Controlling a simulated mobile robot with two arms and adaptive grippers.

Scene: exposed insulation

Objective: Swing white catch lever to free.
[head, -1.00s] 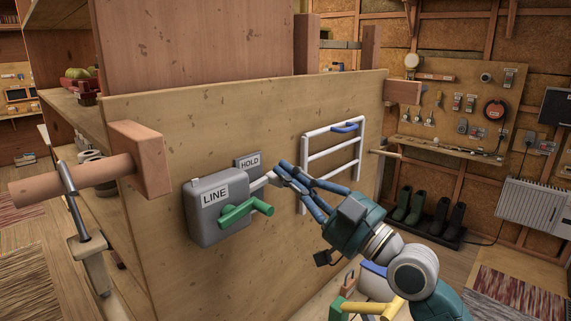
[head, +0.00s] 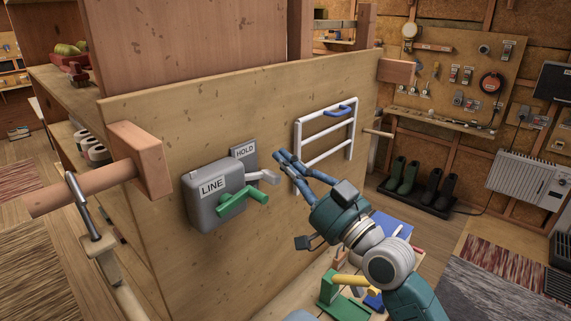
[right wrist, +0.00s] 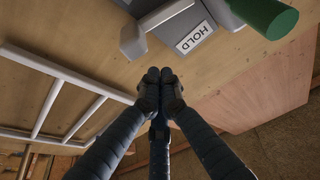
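The white catch lever (head: 262,175) sticks out to the right beside the HOLD plate (head: 243,151) on the wooden panel. In the right wrist view the white lever (right wrist: 158,17) lies above my fingertips, with its knobbed end toward them. My right gripper (head: 281,157) is just right of and above the lever's end, apart from it. In the right wrist view its fingers (right wrist: 160,78) meet at their tips with nothing between them. A green lever (head: 243,199) sits on the grey LINE box (head: 207,207), just below the white lever. My left gripper is not in view.
A white rack (head: 325,142) with a blue handle is fixed to the panel, right of and behind my right gripper. A bench with a green block (head: 328,291) lies below my right arm.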

